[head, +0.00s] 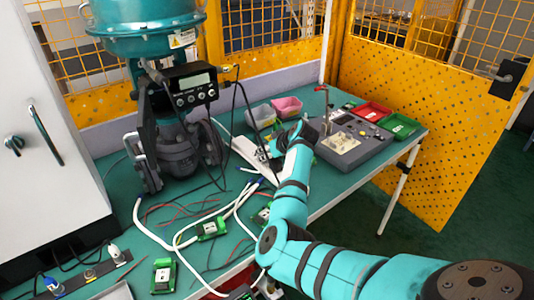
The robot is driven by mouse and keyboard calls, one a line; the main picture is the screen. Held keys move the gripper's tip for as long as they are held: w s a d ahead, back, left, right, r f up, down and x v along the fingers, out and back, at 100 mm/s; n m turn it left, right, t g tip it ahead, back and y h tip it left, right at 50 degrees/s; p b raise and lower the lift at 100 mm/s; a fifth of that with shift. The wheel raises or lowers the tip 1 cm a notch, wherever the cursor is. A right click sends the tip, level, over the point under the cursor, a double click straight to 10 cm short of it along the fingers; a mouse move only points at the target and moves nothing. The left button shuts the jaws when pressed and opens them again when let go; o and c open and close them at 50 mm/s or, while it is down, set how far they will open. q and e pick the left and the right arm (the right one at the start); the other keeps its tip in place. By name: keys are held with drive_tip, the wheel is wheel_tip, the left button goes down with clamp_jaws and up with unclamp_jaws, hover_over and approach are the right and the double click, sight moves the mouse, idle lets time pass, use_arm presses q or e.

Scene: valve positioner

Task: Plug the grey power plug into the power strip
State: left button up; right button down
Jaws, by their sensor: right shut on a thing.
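A long white bar, which looks like the power strip (243,148), lies on the green table right of the valve. My right arm reaches in from the lower right. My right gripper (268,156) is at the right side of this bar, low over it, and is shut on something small. This looks to be the grey power plug, but the fingers and wrist hide most of it. I cannot tell whether it touches the strip or sits in a socket. My left gripper is not in view.
The teal valve with its black positioner (190,88) stands left of the strip. A grey test box (345,140) stands at the right, with red (372,111) and green (401,125) trays behind. White cables (180,238) and small green boards (211,229) lie in front.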

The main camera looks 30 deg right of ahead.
drive_tip(key=shift+f, duration=0.15)
idle(0.6)
drive_tip(key=c, duration=0.6)
unclamp_jaws()
drive_tip(key=shift+p+v, duration=0.75)
drive_tip(key=shift+p, duration=0.45)
drive_tip(key=p+v, duration=0.5)
drive_tip(key=p, duration=0.1)
drive_tip(key=shift+s+r+p, duration=0.2)
drive_tip(key=shift+r+p, duration=0.05)
drive_tip(key=shift+p, duration=0.15)
